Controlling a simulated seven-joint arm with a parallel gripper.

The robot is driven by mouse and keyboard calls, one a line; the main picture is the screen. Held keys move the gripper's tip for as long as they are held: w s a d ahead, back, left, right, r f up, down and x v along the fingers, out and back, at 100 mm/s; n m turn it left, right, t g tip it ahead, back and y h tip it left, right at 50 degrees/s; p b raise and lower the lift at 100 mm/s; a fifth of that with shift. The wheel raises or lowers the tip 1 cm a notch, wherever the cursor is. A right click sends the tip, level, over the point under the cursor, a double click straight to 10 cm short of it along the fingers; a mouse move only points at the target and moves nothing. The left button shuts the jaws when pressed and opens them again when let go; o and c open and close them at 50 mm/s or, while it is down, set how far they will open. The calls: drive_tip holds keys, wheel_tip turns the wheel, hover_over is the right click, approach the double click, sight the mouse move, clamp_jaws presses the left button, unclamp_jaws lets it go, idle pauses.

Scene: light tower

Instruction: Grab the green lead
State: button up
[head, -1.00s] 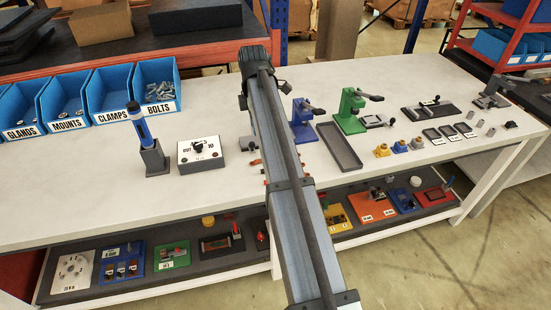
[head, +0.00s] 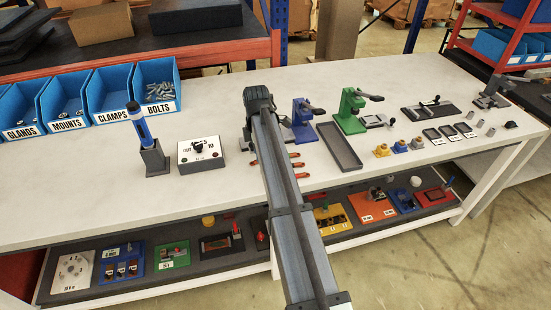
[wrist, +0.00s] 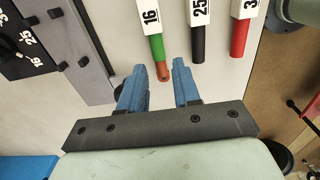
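The green lead (wrist: 156,46) shows in the wrist view, with a white "16" label and a copper lug (wrist: 163,72) at its near end. My gripper (wrist: 159,68) is open, with two blue fingers. In the picture the lug lies between the fingertips, with neither finger seen touching it. I cannot tell the height gap. A black lead (wrist: 198,42) labelled "25" and a red lead (wrist: 240,38) lie to its right. In the head view my arm hides the gripper and the middle of the leads; copper ends (head: 298,165) show beside the arm.
A grey block with a black numbered panel (wrist: 28,45) stands left of the fingers in the wrist view. In the head view, a white switch box (head: 201,153) stands left of my arm; a blue press (head: 303,122) and a grey tray (head: 339,146) stand right.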

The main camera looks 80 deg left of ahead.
wheel_tip(320, 180, down, 2)
drive_tip(key=shift+f, duration=0.2)
clamp_jaws()
